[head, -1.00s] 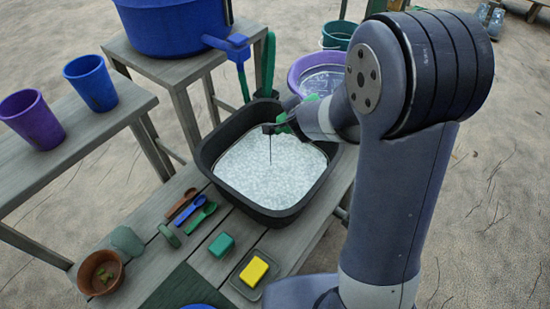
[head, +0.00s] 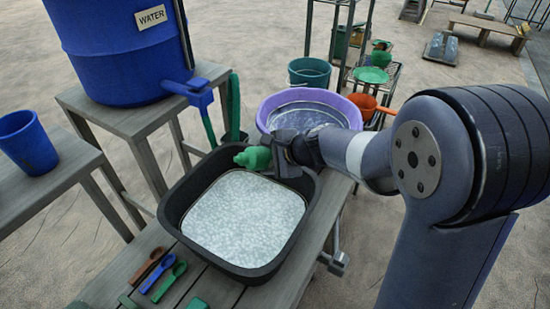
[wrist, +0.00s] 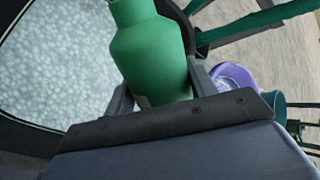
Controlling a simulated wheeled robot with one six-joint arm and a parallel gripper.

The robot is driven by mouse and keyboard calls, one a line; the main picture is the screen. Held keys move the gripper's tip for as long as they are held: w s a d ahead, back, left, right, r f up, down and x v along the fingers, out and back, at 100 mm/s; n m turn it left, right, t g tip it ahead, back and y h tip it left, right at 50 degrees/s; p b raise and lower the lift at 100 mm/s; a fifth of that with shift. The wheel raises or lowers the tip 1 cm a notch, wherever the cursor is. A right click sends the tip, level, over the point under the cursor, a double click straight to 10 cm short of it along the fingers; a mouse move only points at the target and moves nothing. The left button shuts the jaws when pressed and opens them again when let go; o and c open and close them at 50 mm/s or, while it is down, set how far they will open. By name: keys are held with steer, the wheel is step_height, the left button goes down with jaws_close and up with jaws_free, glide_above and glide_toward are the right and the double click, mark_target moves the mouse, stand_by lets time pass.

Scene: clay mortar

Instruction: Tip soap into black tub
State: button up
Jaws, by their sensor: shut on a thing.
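The black tub (head: 246,272) stands on the wooden bench in the head view, filled with a pale, mottled liquid surface (head: 245,220). My gripper (head: 270,157) is at the tub's far right rim, shut on a green soap bottle (head: 252,158). In the head view the bottle lies tilted well over, its narrow end to the left, above the tub's far edge. In the wrist view the bottle (wrist: 154,58) sits between the fingers, with the tub (wrist: 22,137) beside it on the left. No stream from the bottle shows now.
A blue water barrel (head: 120,45) with a tap (head: 190,93) stands on a side table behind left. A purple basin (head: 308,105) is just beyond the tub. A blue cup (head: 27,143) is on the left bench. Spoons (head: 163,275) lie in front of the tub.

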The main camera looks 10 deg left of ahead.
mark_target(247, 154)
steer(key=a+r+m+y, duration=0.1)
steer(key=y, duration=0.1)
steer(key=s+a+r+m+g+y+p, duration=0.1)
steer(key=r, duration=0.1)
steer(key=s+a+r+m+g+y+p, duration=0.1)
steer(key=r+y, duration=0.1)
steer(key=shift+s+a+r+m+y, duration=0.2)
steer(key=shift+s+m+y, duration=0.1)
steer(key=shift+m, duration=0.1)
steer(key=shift+s+a+r+m+g+y, duration=0.3)
steer(key=shift+a+r+m+g+y, duration=0.1)
steer(key=shift+r+m+y, duration=0.25)
steer(key=w+d+f+m+t+h, duration=0.2)
steer(key=d+m+t+h, duration=0.1)
steer(key=d, duration=0.6)
steer(key=w+d+f+m+t+h, duration=0.2)
steer(key=d+f+m+t+h, duration=0.1)
steer(key=d, duration=0.7)
steer(key=w+d+f+m+t+h, duration=0.2)
steer(key=d+m+t+h, duration=0.3)
steer(key=d, duration=0.5)
steer(key=shift+w+f+m+t, duration=0.35)
steer(key=shift+w+m+t, duration=0.05)
steer(key=shift+m+t, duration=0.4)
